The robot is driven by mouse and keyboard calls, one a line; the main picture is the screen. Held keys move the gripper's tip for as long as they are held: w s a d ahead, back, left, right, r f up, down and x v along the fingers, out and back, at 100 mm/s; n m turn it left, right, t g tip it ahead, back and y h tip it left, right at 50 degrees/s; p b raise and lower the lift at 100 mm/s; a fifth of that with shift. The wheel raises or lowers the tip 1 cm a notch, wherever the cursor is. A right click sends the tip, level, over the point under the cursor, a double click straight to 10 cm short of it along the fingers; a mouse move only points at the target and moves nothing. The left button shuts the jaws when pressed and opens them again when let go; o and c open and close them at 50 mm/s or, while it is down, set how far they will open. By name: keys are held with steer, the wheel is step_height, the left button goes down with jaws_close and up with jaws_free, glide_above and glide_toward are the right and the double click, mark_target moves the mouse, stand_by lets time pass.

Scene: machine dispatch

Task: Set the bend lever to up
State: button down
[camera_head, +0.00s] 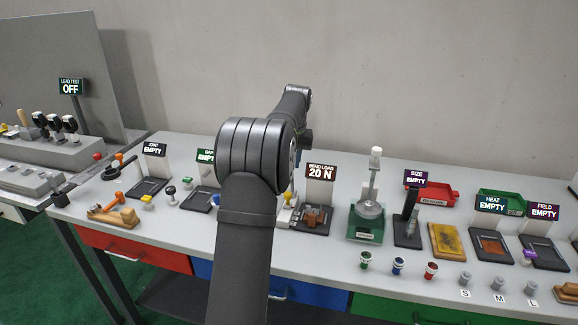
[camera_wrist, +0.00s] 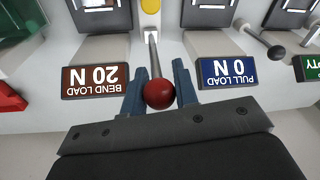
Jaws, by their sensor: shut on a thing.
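The bend lever shows in the wrist view as a red ball knob (camera_wrist: 158,94) on a thin metal rod, which runs away from the knob to a pale base with a yellow part. My gripper (camera_wrist: 158,82) has a blue finger on each side of the knob and is shut on it. The bend load sign (camera_wrist: 97,79) reads 20 N, upside down in the wrist view; it also shows in the head view (camera_head: 321,171). In the head view my arm hides the knob and fingers.
A pull load sign (camera_wrist: 226,71) reading 0 N stands on the other side of the lever, with a dark-knobbed lever (camera_wrist: 277,52) beyond it. In the head view a green-based stand (camera_head: 365,228) is right of the bend station. Several other stations line the table.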

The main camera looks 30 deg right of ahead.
steer(key=shift+w+d+r, duration=0.1)
steer(key=shift+w+d, duration=0.2)
steer(key=shift+d, duration=0.1)
steer(key=c, duration=1.1)
jaws_free()
steer(key=shift+c, duration=0.2)
step_height(320, 180, up, 17)
steer(key=s, duration=0.2)
steer(key=shift+s, duration=0.35)
steer(key=shift+a, duration=0.1)
